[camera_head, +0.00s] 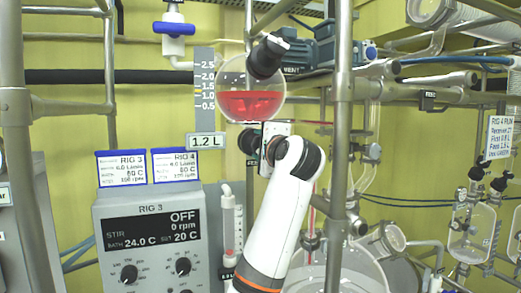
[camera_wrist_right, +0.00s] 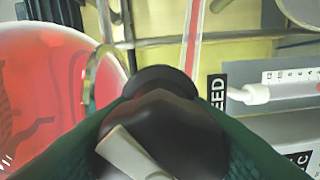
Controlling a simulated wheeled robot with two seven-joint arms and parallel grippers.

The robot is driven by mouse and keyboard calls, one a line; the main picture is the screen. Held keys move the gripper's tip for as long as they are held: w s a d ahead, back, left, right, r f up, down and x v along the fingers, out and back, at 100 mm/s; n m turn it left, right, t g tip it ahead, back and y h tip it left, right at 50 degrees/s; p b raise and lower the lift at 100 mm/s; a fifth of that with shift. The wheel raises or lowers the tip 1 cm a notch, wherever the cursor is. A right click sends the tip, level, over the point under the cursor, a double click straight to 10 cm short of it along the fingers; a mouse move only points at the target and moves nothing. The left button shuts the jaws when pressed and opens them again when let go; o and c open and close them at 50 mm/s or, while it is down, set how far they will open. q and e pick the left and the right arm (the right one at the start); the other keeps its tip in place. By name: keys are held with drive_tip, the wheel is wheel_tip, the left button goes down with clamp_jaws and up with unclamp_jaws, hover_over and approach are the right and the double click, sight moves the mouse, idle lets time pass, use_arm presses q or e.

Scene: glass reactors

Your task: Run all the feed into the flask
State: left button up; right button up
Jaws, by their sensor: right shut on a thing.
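A round glass feed vessel (camera_head: 252,103) holds red liquid to about its middle, beside a scale and a "1.2 L" display (camera_head: 207,141). A large clear glass flask (camera_head: 350,272) stands lower right, partly behind my white right arm. A thin red line (camera_head: 311,200) runs down a tube toward it; I cannot tell whether it flows. My right gripper (camera_head: 266,142) is below the round vessel, largely hidden by its own wrist. In the right wrist view its green pads are shut on a black knob (camera_wrist_right: 165,110) beside a "FEED" tag (camera_wrist_right: 216,91). My left gripper is not in view.
The RIG 3 control box (camera_head: 150,235) at lower left reads OFF, 0 rpm, bath 24.0 C. A steel post (camera_head: 342,120) stands just right of my arm. Pipes and a motor (camera_head: 318,53) crowd the back. More glassware (camera_head: 472,230) hangs at the right.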

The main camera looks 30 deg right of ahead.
drive_tip(key=n+b, duration=0.1)
drive_tip(key=n, duration=0.4)
drive_tip(key=shift+f+n+b, duration=0.15)
drive_tip(key=shift+n+b, duration=0.15)
drive_tip(key=n+b, duration=0.1)
drive_tip(key=n, duration=0.3)
drive_tip(key=shift+n, duration=0.3)
drive_tip(key=n, duration=0.4)
drive_tip(key=shift+n+b, duration=0.3)
drive_tip(key=shift+b, duration=0.05)
drive_tip(key=n, duration=0.8)
drive_tip(key=n+p, duration=0.1)
drive_tip(key=n, duration=0.2)
drive_tip(key=shift+w+n+p, duration=0.1)
drive_tip(key=shift+n+p, duration=0.2)
drive_tip(key=n+p, duration=0.3)
drive_tip(key=n, duration=0.3)
drive_tip(key=shift+a, duration=0.1)
drive_tip(key=n+p, duration=0.1)
drive_tip(key=n, duration=0.8)
drive_tip(key=shift+f+n, duration=0.1)
drive_tip(key=shift+n, duration=0.2)
drive_tip(key=n, duration=1)
drive_tip(key=shift+n, duration=0.4)
drive_tip(key=n, duration=0.5)
